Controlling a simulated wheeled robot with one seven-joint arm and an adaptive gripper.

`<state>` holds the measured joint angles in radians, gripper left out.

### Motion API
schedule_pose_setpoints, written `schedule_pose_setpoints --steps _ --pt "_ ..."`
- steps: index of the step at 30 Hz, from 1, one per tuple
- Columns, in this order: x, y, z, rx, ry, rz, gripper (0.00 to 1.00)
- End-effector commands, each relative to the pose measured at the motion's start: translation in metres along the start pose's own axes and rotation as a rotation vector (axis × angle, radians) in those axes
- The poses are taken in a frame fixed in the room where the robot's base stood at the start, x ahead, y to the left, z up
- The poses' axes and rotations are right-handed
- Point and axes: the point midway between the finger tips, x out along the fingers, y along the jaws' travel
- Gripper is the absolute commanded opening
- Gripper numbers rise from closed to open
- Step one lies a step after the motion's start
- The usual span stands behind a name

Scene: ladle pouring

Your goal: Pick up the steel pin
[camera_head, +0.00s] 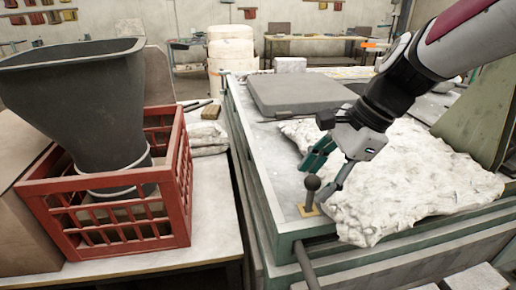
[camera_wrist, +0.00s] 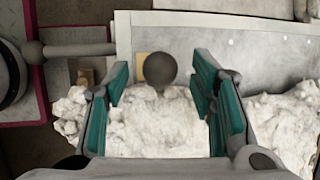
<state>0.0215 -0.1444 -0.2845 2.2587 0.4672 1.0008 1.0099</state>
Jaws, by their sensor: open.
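The steel pin (camera_head: 312,184) stands upright with a dark round knob on a small brass plate, near the front left corner of the casting table (camera_head: 262,185). My gripper (camera_head: 319,178) is open, with teal-padded fingers angled down at the pin. In the head view, the fingertips show on either side of the knob. In the wrist view, the pin's knob (camera_wrist: 160,70) lies between the two fingers of my gripper (camera_wrist: 163,78), with a gap on each side. Nothing is held. The pin's shaft is mostly hidden under the knob in the wrist view.
A crumpled white sheet or lump (camera_head: 405,190) lies right of and under my gripper. A grey flat block (camera_head: 300,94) lies farther back on the table. At left, a red crate (camera_head: 180,185) holds a dark funnel-like vessel (camera_head: 75,110). A narrow gap separates the two tables.

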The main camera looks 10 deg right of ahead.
Motion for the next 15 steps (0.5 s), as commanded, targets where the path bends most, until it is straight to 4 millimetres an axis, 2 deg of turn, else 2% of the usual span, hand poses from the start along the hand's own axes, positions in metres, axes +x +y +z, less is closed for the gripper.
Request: schedule_pose_setpoints --steps 5,13,14,15 --pt "0.02 0.001 0.0 0.0 -0.001 0.002 0.51" --pt "0.023 0.0 0.0 -0.001 0.0 -0.001 0.51" --pt "0.023 0.0 0.0 -0.001 0.0 -0.001 0.46" --pt "0.023 0.0 0.0 -0.001 0.0 -0.001 0.37"
